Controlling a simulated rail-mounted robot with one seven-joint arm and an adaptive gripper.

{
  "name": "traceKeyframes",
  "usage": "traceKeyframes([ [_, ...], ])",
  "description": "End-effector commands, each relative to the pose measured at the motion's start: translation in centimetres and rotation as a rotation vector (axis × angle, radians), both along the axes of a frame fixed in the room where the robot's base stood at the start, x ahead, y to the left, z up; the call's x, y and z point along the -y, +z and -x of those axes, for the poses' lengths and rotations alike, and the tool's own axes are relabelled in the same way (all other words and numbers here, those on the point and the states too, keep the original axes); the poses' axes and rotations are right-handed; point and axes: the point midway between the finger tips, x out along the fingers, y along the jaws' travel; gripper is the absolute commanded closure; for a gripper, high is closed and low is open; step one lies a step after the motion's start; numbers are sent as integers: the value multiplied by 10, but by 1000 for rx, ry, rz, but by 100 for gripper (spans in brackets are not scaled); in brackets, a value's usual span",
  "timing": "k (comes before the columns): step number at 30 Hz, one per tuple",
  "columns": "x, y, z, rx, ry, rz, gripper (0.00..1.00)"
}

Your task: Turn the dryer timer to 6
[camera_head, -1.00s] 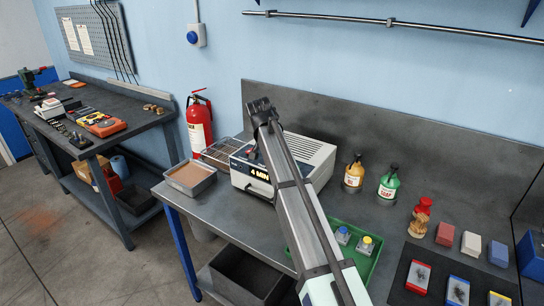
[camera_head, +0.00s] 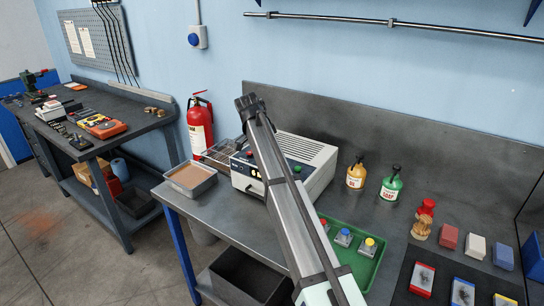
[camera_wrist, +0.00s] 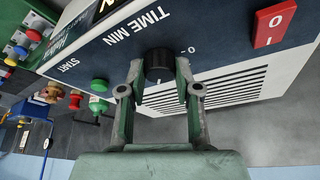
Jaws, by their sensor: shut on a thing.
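The dryer (camera_head: 312,152) is a white box with a dark front panel on the grey bench. In the wrist view its black timer knob (camera_wrist: 159,62) sits beside the lettering TIME MIN, with a 0 mark nearby. My gripper (camera_wrist: 160,82) has a finger on each side of the knob and is shut on it. My fingertips are hidden there.
A green START button (camera_wrist: 99,86) and a red rocker switch (camera_wrist: 275,24) flank the knob on the panel. A sand-filled tray (camera_head: 191,176) stands left of the dryer. Orange (camera_head: 356,174) and green-labelled (camera_head: 390,184) bottles and a green tray (camera_head: 365,262) are to the right.

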Motion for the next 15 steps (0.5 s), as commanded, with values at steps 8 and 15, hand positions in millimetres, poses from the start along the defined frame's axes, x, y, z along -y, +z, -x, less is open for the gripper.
traceKeyframes([
  [8,0,-2,1,-4,-7,-1,100],
  [15,0,-1,1,-3,-7,0,43],
])
